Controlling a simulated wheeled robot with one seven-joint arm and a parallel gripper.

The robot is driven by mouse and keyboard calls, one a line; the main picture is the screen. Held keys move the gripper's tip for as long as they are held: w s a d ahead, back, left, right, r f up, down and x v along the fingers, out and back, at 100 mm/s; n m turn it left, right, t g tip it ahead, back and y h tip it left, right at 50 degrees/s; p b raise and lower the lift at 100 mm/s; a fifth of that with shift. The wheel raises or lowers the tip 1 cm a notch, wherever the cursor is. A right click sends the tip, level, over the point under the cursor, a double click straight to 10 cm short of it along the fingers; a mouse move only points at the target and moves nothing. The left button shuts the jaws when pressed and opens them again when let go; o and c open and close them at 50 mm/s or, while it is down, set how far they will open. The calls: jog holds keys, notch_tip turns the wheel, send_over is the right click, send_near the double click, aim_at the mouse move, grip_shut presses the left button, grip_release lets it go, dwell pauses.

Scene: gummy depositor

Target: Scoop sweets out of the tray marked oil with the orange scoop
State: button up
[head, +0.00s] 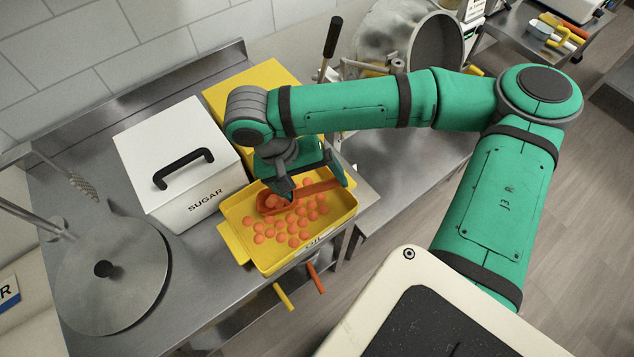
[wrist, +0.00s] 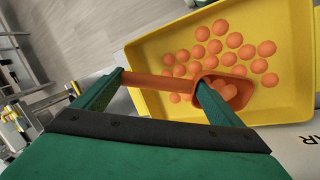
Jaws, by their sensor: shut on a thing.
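The yellow tray (head: 232,213) marked oil sits at the front edge of the steel counter, with many round orange sweets (head: 293,222) in it. My gripper (head: 314,181) is over the back part of the tray, shut on the orange scoop (head: 318,188). The scoop's bowl is low inside the tray among the sweets and holds a few of them. In the wrist view, the scoop handle (wrist: 155,82) runs between my two fingers (wrist: 158,92), and the bowl (wrist: 238,72) is partly hidden behind one finger. I cannot tell whether the bowl touches the tray floor.
A white box marked sugar (head: 175,150), with a black handle, stands left of the tray. A yellow box (head: 262,78) stands behind the tray. A round steel lid (head: 110,275) lies at the left. Orange and yellow handles (head: 316,278) stick out below the counter's front edge.

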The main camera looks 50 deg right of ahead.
dwell(0.3)
jog(key=shift+s+d+r+t+y, duration=0.25)
jog(key=shift+r+t+y, duration=0.1)
jog(key=shift+r, duration=1.25)
jog(key=shift+s+d+r+t+y, duration=0.2)
jog(key=shift+r+t+y, duration=0.15)
jog(key=shift+r, duration=1.25)
jog(key=shift+s+d+r+t+y, duration=0.2)
jog(key=shift+d+r+t+y, duration=0.15)
jog(key=shift+r, duration=1.25)
jog(key=shift+a, duration=0.1)
